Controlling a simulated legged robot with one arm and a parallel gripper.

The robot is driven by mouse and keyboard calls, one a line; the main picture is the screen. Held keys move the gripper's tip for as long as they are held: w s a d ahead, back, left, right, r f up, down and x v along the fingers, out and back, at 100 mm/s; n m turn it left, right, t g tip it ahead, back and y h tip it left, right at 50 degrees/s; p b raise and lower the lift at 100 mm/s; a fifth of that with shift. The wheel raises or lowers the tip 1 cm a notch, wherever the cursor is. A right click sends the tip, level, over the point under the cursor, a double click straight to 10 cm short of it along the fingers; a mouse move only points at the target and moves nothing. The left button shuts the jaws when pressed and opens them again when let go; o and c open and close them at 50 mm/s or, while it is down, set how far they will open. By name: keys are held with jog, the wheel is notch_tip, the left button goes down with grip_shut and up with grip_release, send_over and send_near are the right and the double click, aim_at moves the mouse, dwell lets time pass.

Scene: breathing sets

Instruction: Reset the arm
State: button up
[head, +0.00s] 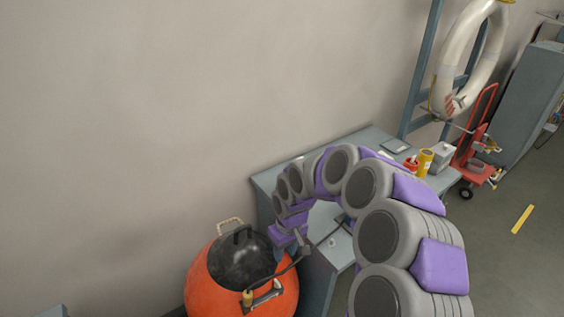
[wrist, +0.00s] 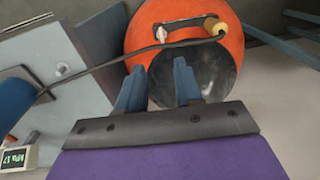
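My gripper (wrist: 161,72) shows in the wrist view with its two blue-grey fingers apart and nothing clearly held between them. In the head view my purple and grey arm curves from the lower right over the table, and my gripper (head: 300,243) hangs near the table's left end, partly hidden by the arm. An orange round container (head: 205,277) with a dark glossy part on top stands at the lower middle, left of my gripper. In the wrist view this orange container (wrist: 145,30) lies beyond the fingertips.
A grey table (head: 345,250) stands along the wall, with a yellow can (head: 425,162) and a white box (head: 441,158) at its far end. A hose or cable (head: 275,274) runs by the container. A red hand truck (head: 472,150) stands farther right.

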jog(key=s+d+r+m, duration=0.1)
jog(key=s+d+r, duration=0.2)
jog(key=s+r, duration=0.35)
jog(key=s+d+r, duration=0.3)
jog(key=s+r, duration=0.2)
jog(key=s, duration=0.2)
jog(key=s+d+r+m, duration=0.1)
jog(key=s+d+m, duration=0.1)
jog(key=s, duration=0.8)
jog(key=s+d+r+m+g+h, duration=0.1)
jog(key=s+d+r+m, duration=0.1)
jog(key=s, duration=0.8)
jog(key=shift+d+m+b, duration=0.3)
jog(key=shift+d+m, duration=0.4)
jog(key=shift+d, duration=0.5)
